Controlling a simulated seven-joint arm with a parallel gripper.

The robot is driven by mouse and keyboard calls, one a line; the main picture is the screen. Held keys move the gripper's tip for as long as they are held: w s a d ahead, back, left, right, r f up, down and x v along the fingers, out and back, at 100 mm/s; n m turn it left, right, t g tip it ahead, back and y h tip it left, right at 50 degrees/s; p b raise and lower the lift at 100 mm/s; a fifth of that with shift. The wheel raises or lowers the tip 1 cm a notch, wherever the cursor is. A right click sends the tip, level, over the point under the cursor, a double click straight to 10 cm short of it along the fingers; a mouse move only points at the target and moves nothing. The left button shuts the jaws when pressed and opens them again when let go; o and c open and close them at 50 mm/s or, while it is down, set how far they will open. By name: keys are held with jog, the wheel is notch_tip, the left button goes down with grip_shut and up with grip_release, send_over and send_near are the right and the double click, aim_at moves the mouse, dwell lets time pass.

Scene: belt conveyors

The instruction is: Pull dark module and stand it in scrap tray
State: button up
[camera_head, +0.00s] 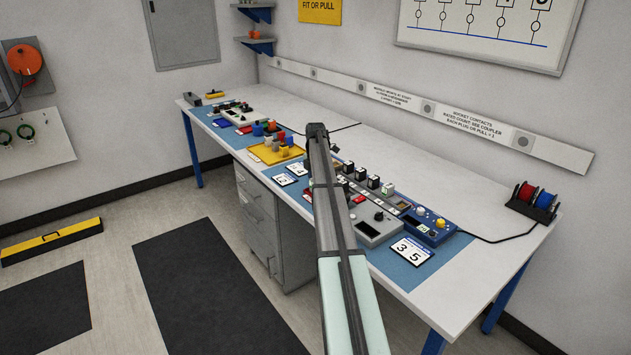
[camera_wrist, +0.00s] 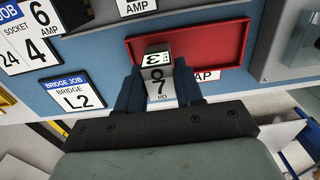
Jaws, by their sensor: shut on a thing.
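A small grey module (camera_wrist: 159,88) with a "7 I/O" marking and a pale green-white panel on its end is held between the two blue fingers of my gripper (camera_wrist: 158,70) in the wrist view. The red scrap tray (camera_wrist: 222,42) lies just beyond it, and the module's far end overlaps the tray in the picture. I cannot tell whether it touches the tray floor. Part of the tray's label shows, reading "AP". In the head view my arm hides the gripper and the held module.
Job cards (camera_wrist: 72,90) lie left of the tray. A grey box (camera_wrist: 288,40) stands close on its right. In the head view, several modules stand in a row (camera_head: 372,182) right of my arm, near a blue unit (camera_head: 432,228). A yellow tray (camera_head: 276,153) sits left.

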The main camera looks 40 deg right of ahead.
jog(key=shift+f, duration=0.4)
dwell(0.5)
jog(key=o, duration=1.1)
jog(key=shift+o, duration=0.6)
jog(key=o, duration=0.4)
jog(key=shift+r, duration=0.15)
jog(key=shift+r, duration=3.6)
jog(key=shift+a, duration=0.1)
